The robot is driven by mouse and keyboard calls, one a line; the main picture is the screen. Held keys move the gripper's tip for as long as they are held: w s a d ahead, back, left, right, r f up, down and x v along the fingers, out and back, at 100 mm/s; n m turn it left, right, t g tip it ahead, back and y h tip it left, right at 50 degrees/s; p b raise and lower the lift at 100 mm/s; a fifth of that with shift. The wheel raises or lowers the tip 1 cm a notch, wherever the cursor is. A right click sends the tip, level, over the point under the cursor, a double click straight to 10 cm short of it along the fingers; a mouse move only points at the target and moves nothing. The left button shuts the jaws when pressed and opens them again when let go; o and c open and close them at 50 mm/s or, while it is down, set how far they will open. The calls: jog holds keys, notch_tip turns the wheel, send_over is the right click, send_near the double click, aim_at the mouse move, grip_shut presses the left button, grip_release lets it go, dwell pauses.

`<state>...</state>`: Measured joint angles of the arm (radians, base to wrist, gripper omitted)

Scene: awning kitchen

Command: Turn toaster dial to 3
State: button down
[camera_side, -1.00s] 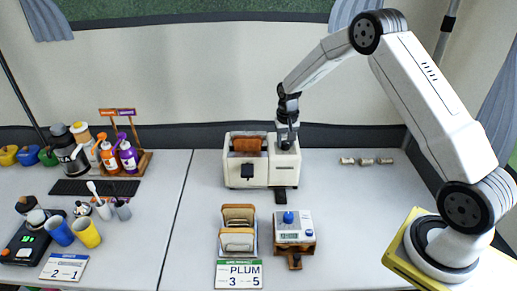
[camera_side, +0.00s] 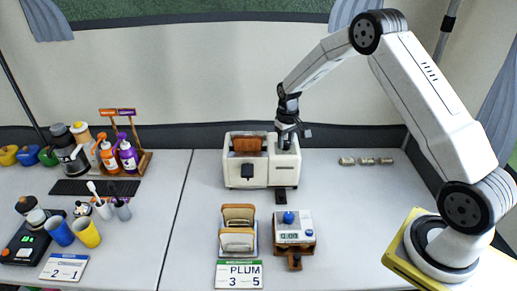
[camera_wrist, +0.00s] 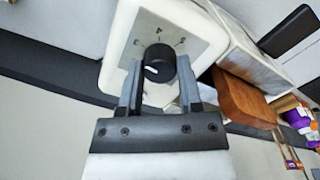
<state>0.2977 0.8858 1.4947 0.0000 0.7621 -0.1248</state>
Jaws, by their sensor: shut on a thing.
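The toaster (camera_side: 262,172) is a cream-white box near the back middle of the table, with a brown bread slice (camera_side: 248,145) standing in its top. My gripper (camera_side: 287,140) reaches down to the toaster's right part. In the wrist view my gripper (camera_wrist: 160,88) has its two fingers on either side of the black dial (camera_wrist: 159,62) and is shut on it. A white pointer mark shows on the dial. Printed figures, among them a 4, show on the panel around it; the others are hard to read.
A bread rack (camera_side: 238,248) and a small scale or timer (camera_side: 293,227) stand in front of the toaster. A card (camera_side: 239,275) reads "PLUM 3 5". Three small cylinders (camera_side: 366,161) lie at the back right. Cups and bottles fill the left side.

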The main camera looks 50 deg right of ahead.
aim_at(285, 142)
jog(key=shift+c, duration=1.4)
grip_release()
jog(key=shift+r, duration=0.1)
jog(key=shift+r, duration=3.85)
jog(key=shift+a, duration=0.1)
jog(key=s+a+r+n+t, duration=0.1)
jog(key=s+a, duration=0.6)
jog(key=s, duration=0.4)
jog(key=s+a+r+n+t, duration=0.1)
jog(key=s+a, duration=0.7)
jog(key=s, duration=0.2)
jog(key=shift+s+t, duration=0.3)
jog(key=shift+s, duration=0.05)
